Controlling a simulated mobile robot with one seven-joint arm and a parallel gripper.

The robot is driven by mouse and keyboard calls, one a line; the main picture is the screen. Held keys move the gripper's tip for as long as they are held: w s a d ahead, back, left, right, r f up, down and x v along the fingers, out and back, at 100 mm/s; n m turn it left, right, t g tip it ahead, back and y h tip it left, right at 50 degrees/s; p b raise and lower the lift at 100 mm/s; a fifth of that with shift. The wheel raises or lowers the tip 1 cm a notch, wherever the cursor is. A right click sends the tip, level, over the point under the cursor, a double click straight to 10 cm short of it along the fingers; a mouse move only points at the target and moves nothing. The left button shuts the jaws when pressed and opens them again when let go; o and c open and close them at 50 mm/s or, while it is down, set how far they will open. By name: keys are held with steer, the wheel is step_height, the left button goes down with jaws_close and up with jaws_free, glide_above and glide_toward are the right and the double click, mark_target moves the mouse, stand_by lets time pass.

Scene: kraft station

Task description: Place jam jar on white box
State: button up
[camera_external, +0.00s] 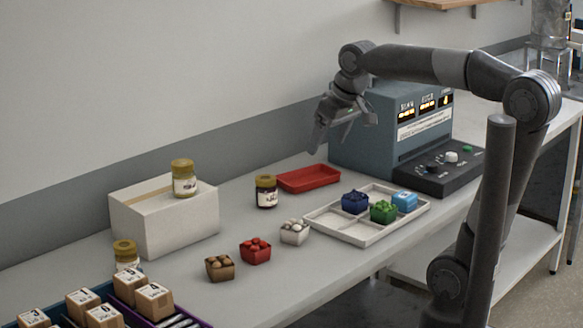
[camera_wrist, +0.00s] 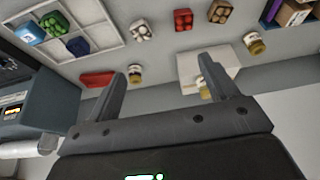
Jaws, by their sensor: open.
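A dark jar with a gold lid and pale label (camera_external: 266,191), which looks like the jam jar, stands upright on the table beside the red tray; it also shows in the wrist view (camera_wrist: 135,73). The white box (camera_external: 165,226) stands to its left, with a tan tape strip on top; it also shows in the wrist view (camera_wrist: 190,66). A lighter gold-lidded jar (camera_external: 184,180) stands upright on the box, partly behind a finger in the wrist view (camera_wrist: 203,86). My gripper (camera_external: 342,128) is open and empty, raised above the table by the grey machine, apart from the jars.
A third gold-lidded jar (camera_external: 126,256) stands before the box. The red tray (camera_external: 309,179) lies near the grey machine (camera_external: 375,128). A white divided tray (camera_external: 345,235) holds blue and green items. White, red and brown punnets (camera_external: 219,267) line the front. Small cartons (camera_external: 154,299) fill the lower left.

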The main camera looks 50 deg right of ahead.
steer(key=s+d+f+t, duration=0.1)
steer(key=s+f, duration=0.8)
steer(key=s, duration=0.3)
steer(key=shift+d+f, duration=0.25)
steer(key=shift+f, duration=0.05)
